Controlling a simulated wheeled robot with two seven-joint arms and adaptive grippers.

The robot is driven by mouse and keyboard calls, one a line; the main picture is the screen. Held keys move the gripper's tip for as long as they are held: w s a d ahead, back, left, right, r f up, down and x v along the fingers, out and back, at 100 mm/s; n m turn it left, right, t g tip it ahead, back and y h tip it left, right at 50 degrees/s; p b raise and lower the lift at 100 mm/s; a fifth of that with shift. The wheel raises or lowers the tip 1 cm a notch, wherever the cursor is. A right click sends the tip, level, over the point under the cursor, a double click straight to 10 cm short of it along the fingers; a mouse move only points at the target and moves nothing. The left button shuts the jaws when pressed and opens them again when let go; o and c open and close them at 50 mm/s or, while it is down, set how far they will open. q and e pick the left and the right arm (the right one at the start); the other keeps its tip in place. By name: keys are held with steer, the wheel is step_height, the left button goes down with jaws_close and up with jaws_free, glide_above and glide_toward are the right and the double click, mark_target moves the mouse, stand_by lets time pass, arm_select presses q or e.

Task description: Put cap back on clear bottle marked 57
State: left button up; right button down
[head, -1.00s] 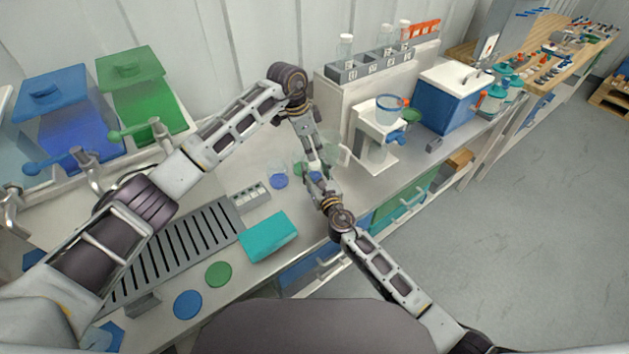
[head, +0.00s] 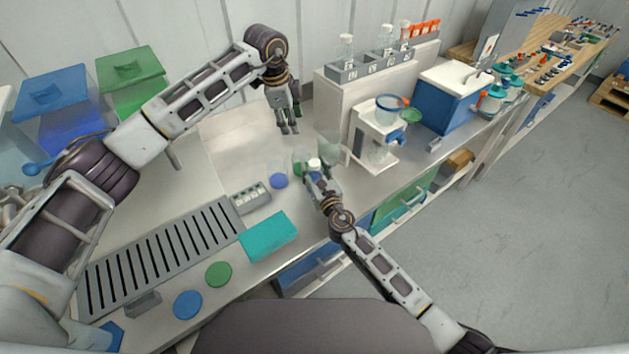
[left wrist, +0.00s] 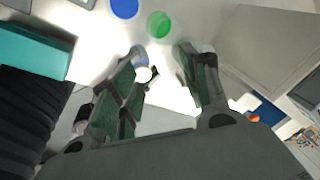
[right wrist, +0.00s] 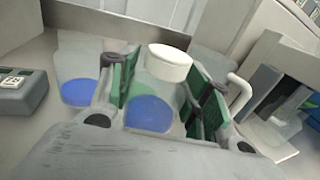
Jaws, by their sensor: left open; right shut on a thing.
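The clear bottle (right wrist: 150,108) with blue at its base stands between the fingers of my right gripper (right wrist: 163,78), which is shut on it. A white cap (right wrist: 170,62) sits on top of the bottle; how firmly it is seated cannot be told. The cap also shows in the head view (head: 314,163) and between the gripper parts in the left wrist view (left wrist: 143,74). No number can be read on the bottle. My left gripper (head: 288,130) is open and empty, raised above and behind the bottle, pointing down.
A clear vessel with blue at its base (right wrist: 80,92) stands left of the bottle, and a green one (left wrist: 158,24) is close by. A small grey rack (head: 250,197) and teal box (head: 268,236) lie in front left. A white dispenser stand (head: 372,150) is at right.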

mark_target(314, 162)
arm_select(q)
steer(key=s+d+m, duration=0.1)
steer(key=m, duration=0.9)
steer(key=s+d+f+m+g+h, duration=0.1)
steer(key=m, duration=1)
steer(key=s+d+m, duration=0.1)
steer(key=s+m, duration=0.1)
steer(key=m, duration=0.9)
steer(key=shift+f, duration=0.15)
stand_by(0.3)
steer(key=shift+d+f, duration=0.1)
steer(key=shift+f, duration=0.1)
steer(key=shift+s+x, duration=0.2)
steer(key=shift+x, duration=5.6)
steer(key=shift+d, duration=0.1)
steer(key=shift+c, duration=0.5)
